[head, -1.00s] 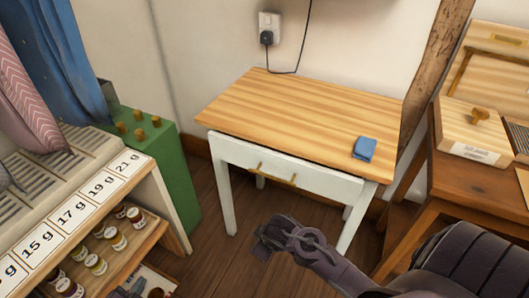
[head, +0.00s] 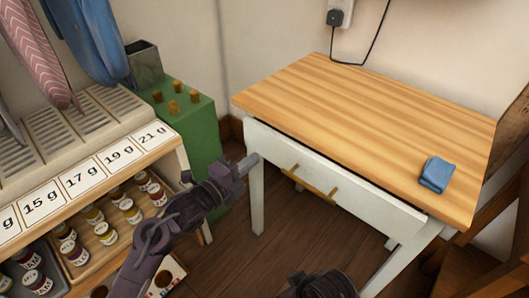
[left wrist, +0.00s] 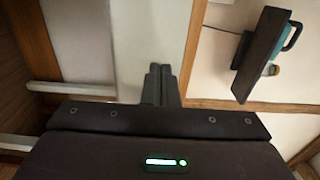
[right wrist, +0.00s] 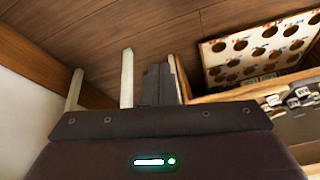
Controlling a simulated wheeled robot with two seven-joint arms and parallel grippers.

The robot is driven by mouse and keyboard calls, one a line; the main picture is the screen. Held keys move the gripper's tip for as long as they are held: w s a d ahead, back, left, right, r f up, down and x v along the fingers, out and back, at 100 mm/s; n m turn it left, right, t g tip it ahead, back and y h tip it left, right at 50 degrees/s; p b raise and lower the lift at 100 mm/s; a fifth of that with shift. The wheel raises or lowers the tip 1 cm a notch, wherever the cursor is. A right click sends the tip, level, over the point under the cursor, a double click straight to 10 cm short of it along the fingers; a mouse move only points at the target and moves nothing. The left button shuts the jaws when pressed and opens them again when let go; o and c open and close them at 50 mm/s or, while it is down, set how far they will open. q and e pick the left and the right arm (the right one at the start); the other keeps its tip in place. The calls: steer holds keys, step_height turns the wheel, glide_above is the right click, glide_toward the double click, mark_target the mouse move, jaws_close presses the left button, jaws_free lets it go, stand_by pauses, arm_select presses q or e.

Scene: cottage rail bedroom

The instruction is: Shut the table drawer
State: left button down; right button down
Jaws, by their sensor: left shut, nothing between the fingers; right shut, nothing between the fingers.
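The table (head: 370,110) has a striped wooden top and white legs. Its white drawer (head: 350,190) has a brass handle (head: 310,185) on the front. A dark gap shows between the drawer front and the tabletop, and the drawer looks slightly out. My left gripper (head: 247,163) is shut and empty by the left end of the drawer front; whether it touches is unclear. Its shut fingers also show in the left wrist view (left wrist: 160,84). My right arm shows only partly at the bottom of the head view. The right gripper's shut, empty fingers show in the right wrist view (right wrist: 158,84).
A blue folded cloth (head: 436,174) lies on the tabletop's right side. A green box (head: 190,125) with brass knobs stands left of the table. A shelf (head: 150,165) with number cards and several jars is at the left. Bare wooden floor (head: 300,235) lies before the table.

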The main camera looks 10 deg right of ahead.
mark_target(272, 145)
arm_select(q)
steer(key=x, duration=0.5)
steer(key=shift+b, duration=0.35)
arm_select(e)
steer(key=shift+w+a, duration=0.1)
steer(key=shift+a, duration=0.4)
steer(key=shift+f, duration=0.1)
